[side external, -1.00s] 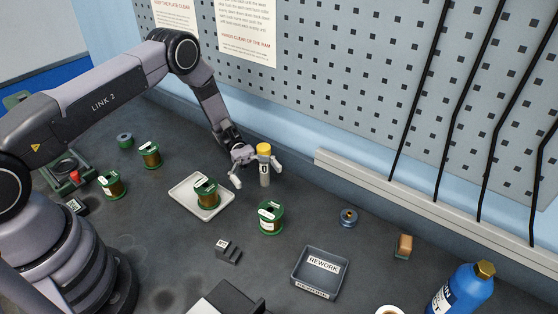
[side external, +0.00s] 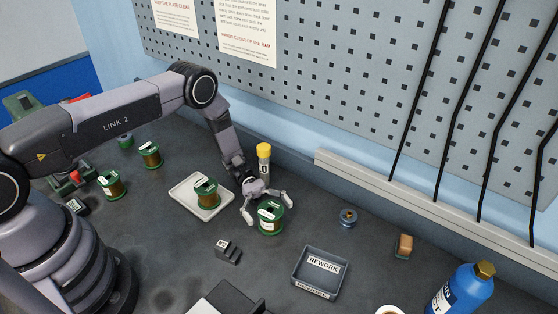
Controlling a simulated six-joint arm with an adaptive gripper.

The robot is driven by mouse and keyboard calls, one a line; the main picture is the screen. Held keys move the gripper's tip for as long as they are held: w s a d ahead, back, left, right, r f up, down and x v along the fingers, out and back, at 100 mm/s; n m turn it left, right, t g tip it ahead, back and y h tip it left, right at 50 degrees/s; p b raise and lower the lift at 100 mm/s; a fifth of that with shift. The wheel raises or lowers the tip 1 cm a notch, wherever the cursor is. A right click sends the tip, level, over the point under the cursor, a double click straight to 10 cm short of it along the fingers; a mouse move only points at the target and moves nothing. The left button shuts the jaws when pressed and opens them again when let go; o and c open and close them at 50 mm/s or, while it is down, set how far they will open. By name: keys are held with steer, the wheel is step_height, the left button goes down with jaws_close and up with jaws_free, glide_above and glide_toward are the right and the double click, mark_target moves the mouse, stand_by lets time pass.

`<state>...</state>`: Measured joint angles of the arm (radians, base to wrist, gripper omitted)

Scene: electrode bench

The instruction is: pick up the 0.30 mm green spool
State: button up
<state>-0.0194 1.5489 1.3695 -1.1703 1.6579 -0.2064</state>
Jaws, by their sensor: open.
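Several green-flanged spools with copper-coloured wire stand on the dark bench; their labels are too small to read, so I cannot tell which is 0.30 mm. One spool (side external: 271,219) stands right of the tray, and my gripper (side external: 267,213) is at it. My gripper is open, with one finger to the left of this spool and the other to its upper right. I cannot tell whether the fingers touch it. Another spool (side external: 206,194) stands in the pale tray (side external: 186,198). Two more, a spool (side external: 112,185) and another spool (side external: 150,155), stand farther left.
A yellow-capped cylinder (side external: 264,158) stands just behind my gripper. A small dark block (side external: 228,250) and a REWORK bin (side external: 320,285) lie toward the front. A small blue-grey round part (side external: 348,219), an orange-brown block (side external: 403,247) and a blue bottle (side external: 462,290) are at right.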

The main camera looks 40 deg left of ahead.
steer(key=c, duration=1.3)
steer(key=shift+r, duration=0.15)
